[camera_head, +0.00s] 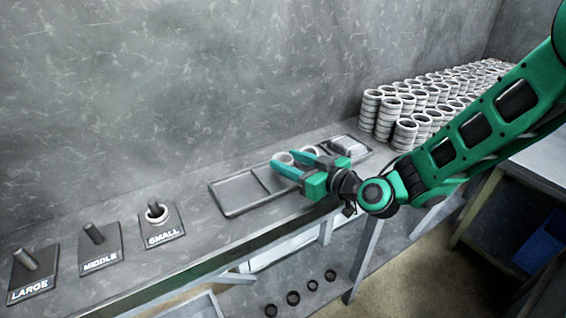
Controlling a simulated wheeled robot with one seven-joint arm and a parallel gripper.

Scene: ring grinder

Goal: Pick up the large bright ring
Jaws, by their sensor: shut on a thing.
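My gripper (284,162) is at the long divided tray (228,212) on the bench, with its fingers pointing to the back left. It is shut on a bright ring (283,157), which shows between the fingertips. Another bright ring (310,150) is just right of the fingers. The fingers partly hide both rings, and I cannot tell whether the held ring is clear of the tray. Pegs labelled LARGE (27,259) and MIDDLE (94,233) are bare. The SMALL peg (155,209) has a bright ring around it.
Many stacked pale rings (405,131) stand at the back right of the bench. The tray's left compartment (242,190) is empty; a pale block (347,145) lies at its right end. Several dark rings (293,297) are below the bench. A grey wall (180,90) rises behind.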

